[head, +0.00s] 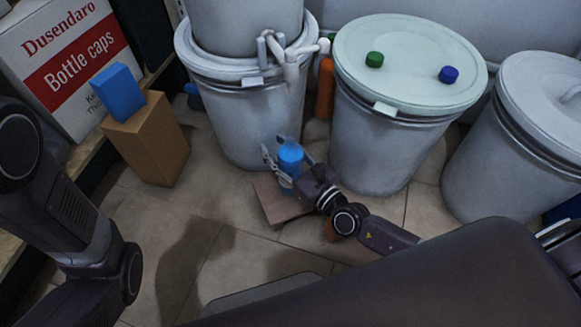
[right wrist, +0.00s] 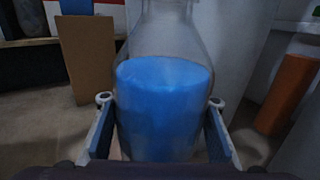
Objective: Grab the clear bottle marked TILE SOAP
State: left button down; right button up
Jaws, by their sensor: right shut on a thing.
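A clear bottle (head: 290,160) with blue contents is low down in front of the drums in the head view. It also fills the middle of the right wrist view (right wrist: 165,90), upright, with blue up to its shoulder. No TILE SOAP marking can be read on the side I see. My right gripper (head: 286,154) is shut on this bottle, with one finger on each side (right wrist: 160,101). The bottle is at a low brown block (head: 282,212); I cannot tell whether it touches it. My left arm shows at the left, but its gripper is out of view.
Large pale drums (head: 240,125) stand behind the bottle, one with a green cap (head: 374,59) and a blue cap (head: 448,74) on its lid. A brown box (head: 150,140) with a blue block (head: 118,92) stands left. An orange cylinder (head: 325,90) is between drums. Tiled floor is clear at front left.

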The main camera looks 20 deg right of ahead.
grip_shut()
jog(key=shift+r, duration=0.1)
